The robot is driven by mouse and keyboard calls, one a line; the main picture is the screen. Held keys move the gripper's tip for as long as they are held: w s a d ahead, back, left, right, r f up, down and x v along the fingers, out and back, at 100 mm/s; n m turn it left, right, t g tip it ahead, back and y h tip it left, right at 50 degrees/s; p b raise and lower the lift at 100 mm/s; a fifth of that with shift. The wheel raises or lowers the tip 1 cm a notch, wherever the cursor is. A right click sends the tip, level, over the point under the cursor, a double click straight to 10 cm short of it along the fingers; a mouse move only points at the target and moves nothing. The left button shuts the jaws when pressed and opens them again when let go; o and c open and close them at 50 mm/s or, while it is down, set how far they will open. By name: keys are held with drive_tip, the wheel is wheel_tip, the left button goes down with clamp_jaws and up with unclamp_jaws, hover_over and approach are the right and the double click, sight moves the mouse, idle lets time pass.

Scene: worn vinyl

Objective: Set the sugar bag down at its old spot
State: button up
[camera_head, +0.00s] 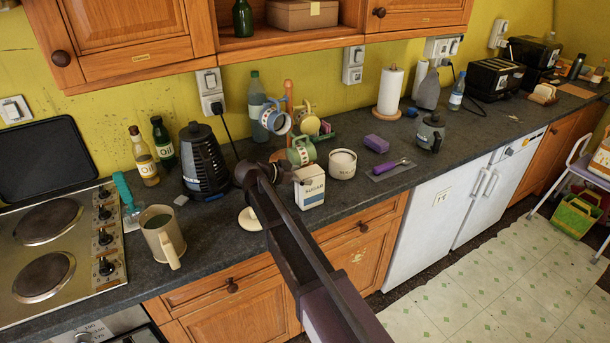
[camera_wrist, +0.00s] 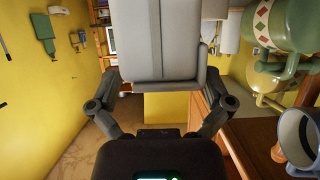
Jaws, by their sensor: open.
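The sugar bag (camera_head: 309,190) is a white carton-like bag marked SUGAR with a blue lower band. It stands upright by the counter's front edge in the head view, and appears to rest on the counter (camera_head: 345,195). My gripper (camera_head: 283,170) is at its upper left, close against it. My gripper is open, and the fingertips are mostly hidden. Whether they touch the bag, I cannot tell.
A white sugar pot (camera_head: 342,164) stands just right of the bag. Behind are a mug tree with a green mug (camera_head: 301,152) and blue mug (camera_head: 274,118). A pale disc (camera_head: 249,220) lies left, near the edge. A purple-handled tool (camera_head: 388,167) lies right.

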drive_tip(key=shift+s+a+r, duration=0.25)
drive_tip(key=shift+s+a, duration=0.05)
drive_tip(key=shift+a, duration=0.15)
drive_tip(key=shift+s+a+r+p, duration=0.3)
drive_tip(key=shift+s+a+p, duration=0.05)
drive_tip(key=shift+a+p, duration=0.2)
drive_tip(key=shift+s+a+r, duration=0.25)
drive_tip(key=shift+s+a, duration=0.15)
drive_tip(key=shift+a, duration=0.1)
drive_tip(key=shift+s+a+r+p, duration=0.3)
drive_tip(key=shift+s+a+p, duration=0.05)
drive_tip(key=shift+a+p, duration=0.2)
drive_tip(key=shift+s+a+r, duration=0.15)
drive_tip(key=shift+s+a, duration=0.1)
drive_tip(key=shift+a, duration=0.1)
idle(0.3)
drive_tip(key=b+x, duration=0.3)
drive_tip(key=x, duration=0.5)
wheel_tip(320, 180, up, 7)
drive_tip(key=p, duration=0.7)
drive_tip(key=shift+d, duration=0.1)
idle(0.8)
